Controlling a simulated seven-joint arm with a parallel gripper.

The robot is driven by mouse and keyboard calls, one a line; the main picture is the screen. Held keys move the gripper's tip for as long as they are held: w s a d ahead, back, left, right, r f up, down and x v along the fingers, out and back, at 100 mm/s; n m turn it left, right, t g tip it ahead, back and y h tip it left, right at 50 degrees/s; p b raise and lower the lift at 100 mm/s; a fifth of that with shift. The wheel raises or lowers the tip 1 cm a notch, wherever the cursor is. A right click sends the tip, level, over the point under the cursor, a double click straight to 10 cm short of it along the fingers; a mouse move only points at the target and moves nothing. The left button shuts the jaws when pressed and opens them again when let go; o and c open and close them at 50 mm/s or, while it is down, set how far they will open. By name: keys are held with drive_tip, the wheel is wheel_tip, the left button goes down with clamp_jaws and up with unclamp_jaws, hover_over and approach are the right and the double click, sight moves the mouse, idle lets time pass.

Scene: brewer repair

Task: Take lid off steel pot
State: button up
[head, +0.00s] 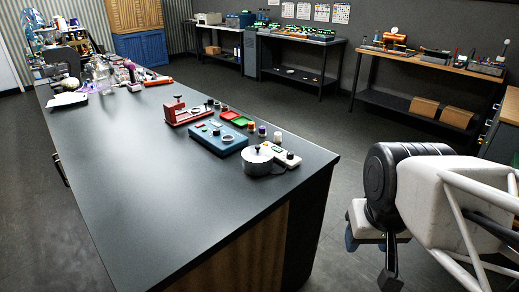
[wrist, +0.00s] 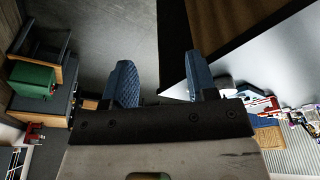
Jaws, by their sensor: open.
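The steel pot (head: 264,160) is a small round grey vessel near the right corner of the dark counter, with its lid (head: 258,153) on top and a dark knob on the lid. My gripper (head: 370,238) hangs off the counter's right side in the head view, apart from the pot and lower than it. In the wrist view my gripper (wrist: 158,85) shows two blue padded fingers spread wide with nothing between them.
The counter (head: 130,180) has a wide bare area at front left. Clutter fills the far end. Floor lies between counter and back benches.

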drive_tip(key=w+a+r+m, duration=0.1)
drive_tip(key=w+r+m, duration=0.1)
drive_tip(key=w, duration=0.5)
drive_tip(key=w+a+r+m, duration=0.2)
drive_tip(key=w+m, duration=0.1)
drive_tip(key=w, duration=0.4)
drive_tip(key=m+g, duration=0.3)
drive_tip(key=m, duration=0.9)
hover_over(258, 146)
drive_tip(key=f, duration=0.8)
drive_tip(key=shift+s+d+f, duration=0.15)
drive_tip(key=shift+s+d, duration=0.1)
drive_tip(key=shift+s, duration=0.05)
drive_tip(key=shift+w+a+f+m, duration=0.3)
drive_tip(key=shift+w+m, duration=0.1)
drive_tip(key=shift+f, duration=1.3)
